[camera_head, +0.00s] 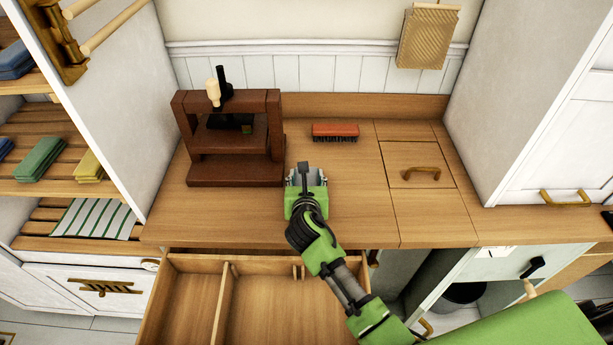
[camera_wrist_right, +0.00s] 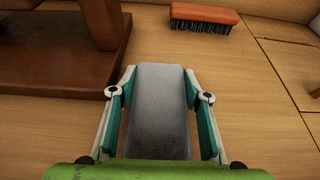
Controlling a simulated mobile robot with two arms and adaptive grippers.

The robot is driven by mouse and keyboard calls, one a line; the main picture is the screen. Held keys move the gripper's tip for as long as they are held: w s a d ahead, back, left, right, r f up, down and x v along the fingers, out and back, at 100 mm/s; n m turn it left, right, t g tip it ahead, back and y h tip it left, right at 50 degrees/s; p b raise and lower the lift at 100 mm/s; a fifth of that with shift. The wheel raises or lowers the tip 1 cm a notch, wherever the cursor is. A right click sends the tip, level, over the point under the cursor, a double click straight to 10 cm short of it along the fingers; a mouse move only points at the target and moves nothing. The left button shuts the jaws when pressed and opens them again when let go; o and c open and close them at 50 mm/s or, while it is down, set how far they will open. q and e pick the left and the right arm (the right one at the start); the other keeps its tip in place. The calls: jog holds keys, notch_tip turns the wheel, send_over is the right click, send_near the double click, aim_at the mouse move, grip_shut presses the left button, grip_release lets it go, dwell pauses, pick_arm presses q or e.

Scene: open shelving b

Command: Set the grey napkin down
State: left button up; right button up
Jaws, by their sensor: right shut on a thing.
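The grey napkin (camera_wrist_right: 160,105) is a folded, narrow strip between the two fingers of my right gripper (camera_wrist_right: 160,110) in the right wrist view. The fingers press on its two long sides. In the head view my right gripper (camera_head: 306,178) is over the wooden counter (camera_head: 345,205), right of the dark press and in front of the brush. I cannot tell whether the napkin touches the counter. My left gripper is not in view.
A dark wooden press (camera_head: 235,170) stands on the left of the counter. A red brush (camera_head: 335,132) lies at the back. A hatch with a brass handle (camera_head: 422,174) is on the right. An open divided drawer (camera_head: 265,305) juts out below. Folded cloths (camera_head: 40,157) lie on the left shelves.

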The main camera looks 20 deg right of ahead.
jog(key=shift+f, duration=0.15)
jog(key=o, duration=1.2)
jog(key=shift+c, duration=0.2)
